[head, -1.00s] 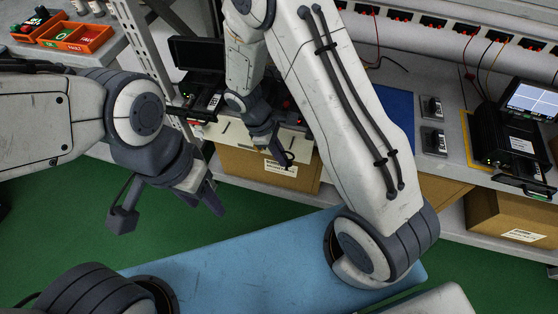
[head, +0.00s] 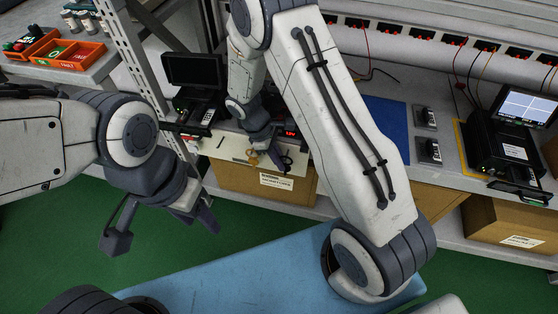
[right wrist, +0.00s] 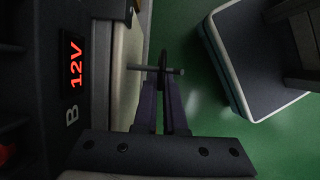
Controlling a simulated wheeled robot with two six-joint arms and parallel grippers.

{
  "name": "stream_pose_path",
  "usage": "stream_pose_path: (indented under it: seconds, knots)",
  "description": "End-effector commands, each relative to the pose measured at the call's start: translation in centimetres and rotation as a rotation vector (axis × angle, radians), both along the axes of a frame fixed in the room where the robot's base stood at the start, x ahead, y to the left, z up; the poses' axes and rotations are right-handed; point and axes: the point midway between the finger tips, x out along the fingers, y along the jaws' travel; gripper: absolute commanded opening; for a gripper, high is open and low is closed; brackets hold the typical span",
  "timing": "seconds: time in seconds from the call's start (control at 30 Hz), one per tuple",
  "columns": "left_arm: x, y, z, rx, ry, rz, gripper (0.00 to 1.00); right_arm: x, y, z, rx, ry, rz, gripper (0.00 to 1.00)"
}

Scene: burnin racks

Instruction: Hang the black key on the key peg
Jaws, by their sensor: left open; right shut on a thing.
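My right gripper (head: 272,158) is at the front edge of the bench. In the right wrist view its fingers (right wrist: 165,108) are shut on the black key (right wrist: 162,62), a thin dark piece rising between the tips. A thin grey rod, apparently the key peg (right wrist: 177,71), runs crosswise at the key. I cannot tell whether the key is around it or only beside it. In the head view the black key (head: 287,165) is small and dark beside the fingertips. My left gripper (head: 198,213) is open and empty over the floor, well to the left.
A brass-coloured piece (head: 252,160) shows by the pale front panel (head: 232,148). A cardboard box (head: 240,185) stands below. A black monitor (head: 193,69) is behind; green floor (head: 245,235) lies in front.

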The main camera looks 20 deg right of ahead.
Motion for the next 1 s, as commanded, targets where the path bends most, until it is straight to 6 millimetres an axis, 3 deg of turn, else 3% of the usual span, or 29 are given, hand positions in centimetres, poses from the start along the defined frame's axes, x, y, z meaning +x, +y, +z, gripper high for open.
stream_pose_path:
  seconds: [0.47, 0.57, 0.6, 1.0]
  knots:
    - [0.00, 0.00, -0.01, 0.000, 0.000, 0.000, 0.50, -0.01, 0.01, -0.01, 0.000, 0.000, 0.000, 0.00]
    - [0.00, 0.00, -0.01, 0.000, 0.000, 0.000, 0.50, -0.01, 0.00, -0.01, 0.000, 0.000, 0.000, 0.39]
    - [0.00, 0.00, -0.01, 0.000, 0.000, 0.000, 0.50, 0.00, 0.01, 0.00, 0.000, 0.000, 0.000, 0.43]
    - [0.00, 0.01, 0.32, 0.000, 0.000, 0.000, 0.50, 0.25, 0.29, 0.90, 0.000, -0.003, 0.002, 0.43]
